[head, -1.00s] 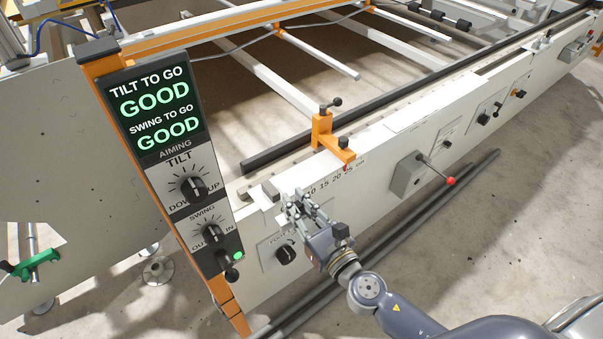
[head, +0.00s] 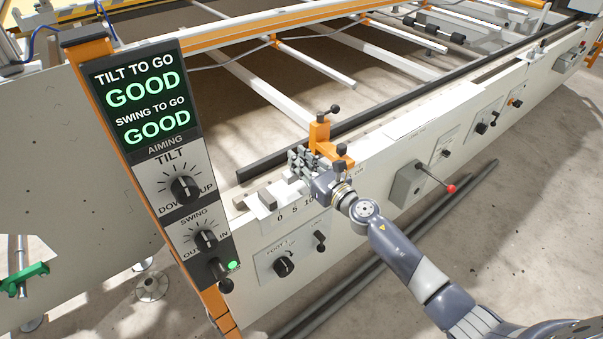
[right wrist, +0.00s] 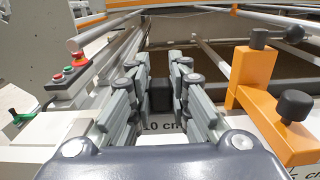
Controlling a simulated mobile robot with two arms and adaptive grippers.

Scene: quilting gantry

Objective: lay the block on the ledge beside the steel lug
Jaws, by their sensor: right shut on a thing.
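My right gripper (head: 298,162) is over the pale ledge (head: 262,212), near the 10 mark of its scale and just left of the orange stop (head: 320,138). In the right wrist view its fingers (right wrist: 160,88) are closed around a dark block (right wrist: 160,97), with the 10 cm print below. The fingers hide most of the block in the head view. Small grey metal pieces sit on the ledge left of the gripper; the nearer one (head: 267,199) looks like the steel lug, but I cannot be sure. My left gripper is not in view.
The orange stop with black knobs stands close to the gripper's right, also in the right wrist view (right wrist: 250,75). A dark rail (head: 390,112) runs behind the ledge. A display panel (head: 150,110) reads GOOD twice. A red-tipped lever (head: 450,188) projects from the front.

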